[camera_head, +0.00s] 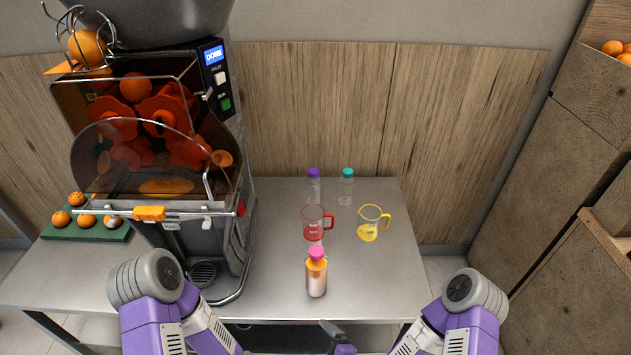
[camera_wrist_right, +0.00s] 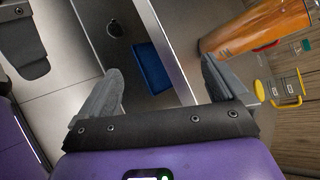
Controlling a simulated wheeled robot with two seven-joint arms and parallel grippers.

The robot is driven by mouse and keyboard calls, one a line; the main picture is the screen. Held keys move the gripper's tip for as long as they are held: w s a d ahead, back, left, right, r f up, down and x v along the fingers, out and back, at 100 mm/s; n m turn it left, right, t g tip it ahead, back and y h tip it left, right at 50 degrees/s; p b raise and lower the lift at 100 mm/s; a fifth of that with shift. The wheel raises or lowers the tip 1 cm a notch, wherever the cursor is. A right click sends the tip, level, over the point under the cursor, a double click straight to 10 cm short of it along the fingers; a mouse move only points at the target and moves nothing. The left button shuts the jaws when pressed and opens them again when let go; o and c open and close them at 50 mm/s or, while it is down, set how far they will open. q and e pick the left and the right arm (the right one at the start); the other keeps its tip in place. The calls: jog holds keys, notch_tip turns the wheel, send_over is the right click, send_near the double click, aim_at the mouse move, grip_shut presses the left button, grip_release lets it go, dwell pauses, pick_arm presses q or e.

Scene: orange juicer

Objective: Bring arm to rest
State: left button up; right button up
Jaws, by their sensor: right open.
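My right gripper (camera_wrist_right: 165,85) is open in the right wrist view, with nothing between its fingers. In the head view a grey finger and a bit of purple, likely my right gripper (camera_head: 335,333), show at the bottom edge, in front of the table. A dark finger-like part, likely of my left gripper (camera_wrist_right: 22,40), shows at the upper left of the wrist view; its opening cannot be made out. A bottle with orange contents and a pink cap (camera_head: 316,275) stands upright on the table, apart from the grippers. It also shows in the wrist view (camera_wrist_right: 255,28).
The steel table (camera_head: 370,280) carries a red-handled jug (camera_head: 313,225), a yellow-handled jug (camera_head: 368,228), a purple-capped bottle (camera_head: 314,188) and a teal-capped bottle (camera_head: 346,188). The juicer (camera_head: 215,180) stands at left, beside a green tray (camera_head: 60,232) with oranges. The table's right front is clear.

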jog(key=s+d+f+n+g+h, duration=0.3)
jog(key=s+d+f+n+g, duration=0.4)
jog(key=n, duration=0.8)
jog(key=shift+s+d+n+g, duration=0.3)
jog(key=shift+s+d+g, duration=0.2)
jog(key=shift+s+g, duration=0.75)
